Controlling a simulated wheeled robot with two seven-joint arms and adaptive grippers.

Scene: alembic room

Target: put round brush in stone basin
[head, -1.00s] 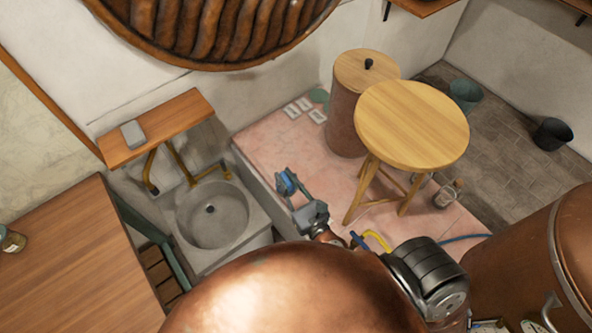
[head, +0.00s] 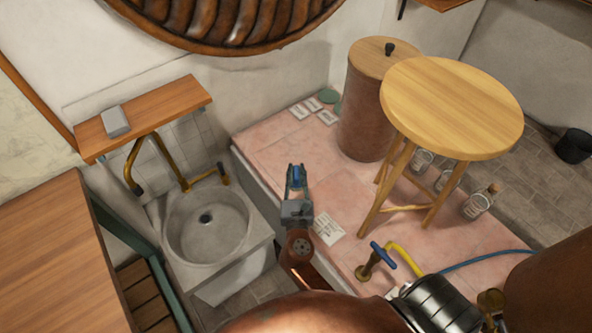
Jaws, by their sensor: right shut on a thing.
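The stone basin (head: 216,242) is a grey round bowl with a dark drain, set in a block at left of centre in the head view. It looks empty. My right gripper (head: 296,176) is to the right of the basin, over the edge of the pink tiled platform. It is shut on a small blue thing, the round brush (head: 296,180), mostly hidden between the fingers. The gripper and brush are apart from the basin. My left gripper is out of view.
Brass taps (head: 182,178) rise behind the basin under a wooden shelf (head: 160,112) holding a grey block. A wooden counter (head: 50,260) is at left. A round wooden stool (head: 450,105), a lidded barrel (head: 365,120) and a blue-handled valve (head: 380,258) stand right of the gripper.

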